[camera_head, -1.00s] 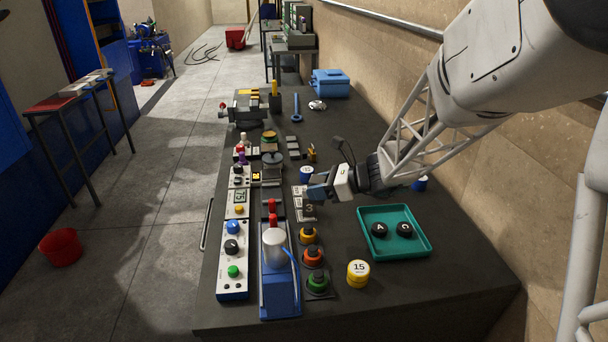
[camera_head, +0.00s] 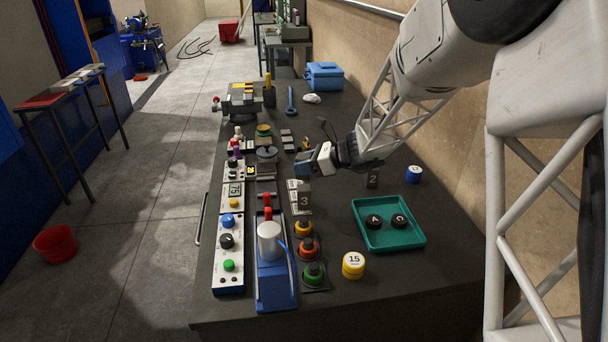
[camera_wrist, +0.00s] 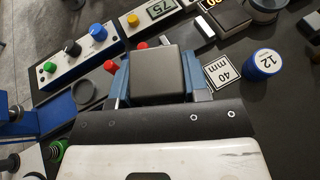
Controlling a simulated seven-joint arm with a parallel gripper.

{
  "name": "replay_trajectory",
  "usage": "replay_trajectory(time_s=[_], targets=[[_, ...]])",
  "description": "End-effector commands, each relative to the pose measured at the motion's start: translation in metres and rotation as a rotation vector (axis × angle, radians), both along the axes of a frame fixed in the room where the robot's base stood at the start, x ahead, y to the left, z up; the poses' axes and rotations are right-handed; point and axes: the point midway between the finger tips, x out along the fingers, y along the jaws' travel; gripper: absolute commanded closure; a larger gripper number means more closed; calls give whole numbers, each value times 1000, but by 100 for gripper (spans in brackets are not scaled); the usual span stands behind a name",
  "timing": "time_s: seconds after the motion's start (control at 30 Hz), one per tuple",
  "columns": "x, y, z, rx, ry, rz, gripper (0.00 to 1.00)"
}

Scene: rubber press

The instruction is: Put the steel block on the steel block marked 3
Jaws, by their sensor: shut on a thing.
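My gripper (camera_head: 298,162) is shut on a dark grey steel block (camera_wrist: 158,76), held between its blue fingers in the wrist view. In the head view the held block is hard to make out. The steel block marked 3 (camera_head: 304,200) stands on the bench, by the printed cards, nearer the head camera than my gripper and lower in the picture. In the wrist view I cannot make it out; the held block hides the area behind it. Another dark block marked 2 (camera_head: 373,178) stands to the right, beneath my arm.
A green tray (camera_head: 420,240) holds two black round pieces. A yellow weight marked 15 (camera_head: 353,265) stands at the front. The blue press (camera_head: 275,285) and white control panels (camera_head: 228,270) line the left.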

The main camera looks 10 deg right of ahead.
Motion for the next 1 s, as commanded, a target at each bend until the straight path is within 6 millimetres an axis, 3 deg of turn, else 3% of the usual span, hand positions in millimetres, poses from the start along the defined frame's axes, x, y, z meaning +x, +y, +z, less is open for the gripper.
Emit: replay_trajectory(time_s=[0.27,0.7,1.0], targets=[[0,0,-1,1,-1,0,100],[0,0,-33,1,-1,0,100],[0,0,-34,1,-1,0,100]])
